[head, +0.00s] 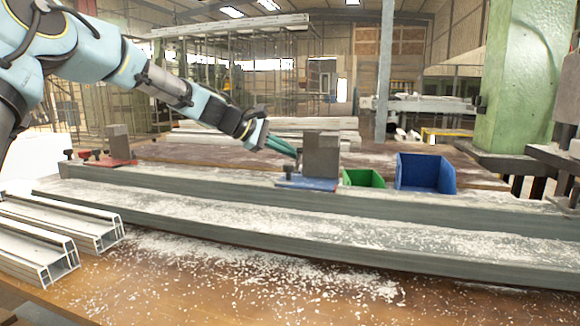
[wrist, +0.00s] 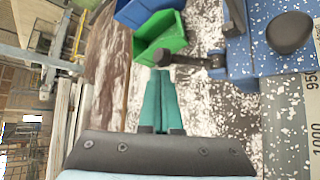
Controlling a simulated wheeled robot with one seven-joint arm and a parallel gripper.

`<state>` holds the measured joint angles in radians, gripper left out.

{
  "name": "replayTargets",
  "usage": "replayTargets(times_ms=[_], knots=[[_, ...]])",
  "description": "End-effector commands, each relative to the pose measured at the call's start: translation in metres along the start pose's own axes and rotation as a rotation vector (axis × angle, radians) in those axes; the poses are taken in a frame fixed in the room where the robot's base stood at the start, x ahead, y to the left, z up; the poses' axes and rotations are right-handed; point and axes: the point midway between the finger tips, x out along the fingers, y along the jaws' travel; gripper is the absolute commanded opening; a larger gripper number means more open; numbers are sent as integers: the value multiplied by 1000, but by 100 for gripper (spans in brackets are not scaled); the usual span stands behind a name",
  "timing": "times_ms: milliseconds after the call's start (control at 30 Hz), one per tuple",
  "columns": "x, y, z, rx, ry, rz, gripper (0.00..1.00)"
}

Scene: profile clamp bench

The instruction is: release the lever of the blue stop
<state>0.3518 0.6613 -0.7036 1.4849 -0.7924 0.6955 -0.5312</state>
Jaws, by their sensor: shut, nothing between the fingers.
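The blue stop (head: 308,183) sits on the long grey rail, with a grey block (head: 321,156) standing on its base. In the wrist view the blue stop (wrist: 262,62) fills the upper right. Its black lever (wrist: 190,62) sticks out to the left and ends in a round knob (wrist: 163,57). A larger black knob (wrist: 290,33) sits on the base. My gripper (head: 296,153) is left of the grey block. In the wrist view its teal fingers (wrist: 160,73) are shut and empty, tips right by the lever's end knob. I cannot tell whether they touch it.
A red stop (head: 108,161) with a grey block stands farther left on the rail (head: 420,235). A green bin (head: 362,178) and a blue bin (head: 425,173) stand right of the blue stop. White profiles (head: 60,225) lie front left. Pale chips cover rail and bench.

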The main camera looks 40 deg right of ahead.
Motion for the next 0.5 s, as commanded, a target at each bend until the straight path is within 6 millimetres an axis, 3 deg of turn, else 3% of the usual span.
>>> replayTargets(times_ms=[500], knots=[[-4,1,3,-3,0,-2,0]])
